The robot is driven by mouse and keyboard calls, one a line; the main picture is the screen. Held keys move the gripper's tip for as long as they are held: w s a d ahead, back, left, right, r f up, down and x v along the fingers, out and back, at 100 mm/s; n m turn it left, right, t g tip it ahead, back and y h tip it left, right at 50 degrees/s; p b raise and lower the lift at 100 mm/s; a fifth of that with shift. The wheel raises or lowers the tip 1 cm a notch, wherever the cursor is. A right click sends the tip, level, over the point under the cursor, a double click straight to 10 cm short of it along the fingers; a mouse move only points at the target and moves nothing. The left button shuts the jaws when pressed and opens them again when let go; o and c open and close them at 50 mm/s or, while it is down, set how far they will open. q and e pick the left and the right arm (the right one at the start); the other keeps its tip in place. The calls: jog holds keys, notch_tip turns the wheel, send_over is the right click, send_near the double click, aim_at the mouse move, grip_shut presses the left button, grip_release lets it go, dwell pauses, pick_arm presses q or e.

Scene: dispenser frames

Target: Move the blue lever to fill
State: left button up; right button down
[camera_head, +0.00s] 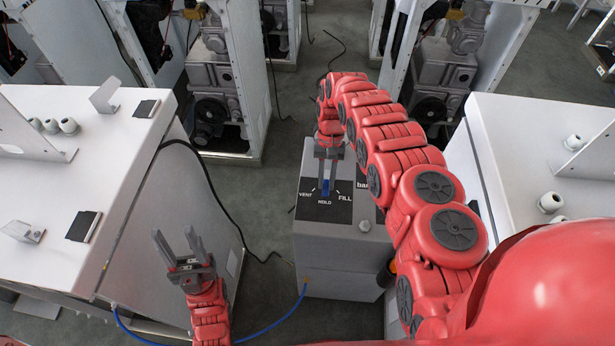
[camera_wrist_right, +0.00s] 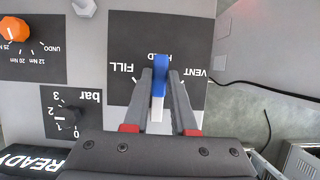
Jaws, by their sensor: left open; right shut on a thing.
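The blue lever (camera_head: 326,187) stands on a black plate marked VENT, HOLD and FILL on top of a grey box (camera_head: 335,262). In the right wrist view the lever (camera_wrist_right: 159,68) has a blue upper part and a white lower part, and it lies over the HOLD label, between VENT and FILL. My right gripper (camera_head: 327,175) is shut on the lever, with one finger on each side; it also shows in the right wrist view (camera_wrist_right: 160,85). My left gripper (camera_head: 177,240) is open and empty, left of the box and apart from it.
The box top also carries a bar dial (camera_wrist_right: 69,116) and an orange knob (camera_wrist_right: 14,29). White cabinets stand to the left (camera_head: 60,220) and right (camera_head: 510,130). A black cable (camera_head: 213,190) and a blue hose (camera_head: 285,318) run near the box.

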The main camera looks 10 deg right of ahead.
jog(key=shift+s+d+f+n+h+b, duration=0.15)
jog(key=shift+d+n+b, duration=0.15)
jog(key=shift+n, duration=0.15)
jog(key=shift+d+f+n+h+b, duration=0.15)
jog(key=shift+n+b, duration=0.15)
jog(key=shift+n, duration=0.15)
jog(key=n+b, duration=0.1)
jog(key=d+n+h+b, duration=0.1)
jog(key=shift+n, duration=0.3)
jog(key=n+b, duration=0.1)
jog(key=d+n+h+b, duration=0.1)
jog(key=shift+r+n, duration=0.15)
jog(key=shift+n, duration=0.15)
jog(key=shift+d+r+n+h+b, duration=0.1)
jog(key=shift+d+n+h+b, duration=0.2)
jog(key=shift+n+b, duration=0.25)
jog(key=shift+w, duration=0.2)
jog(key=c, duration=0.7)
grip_release()
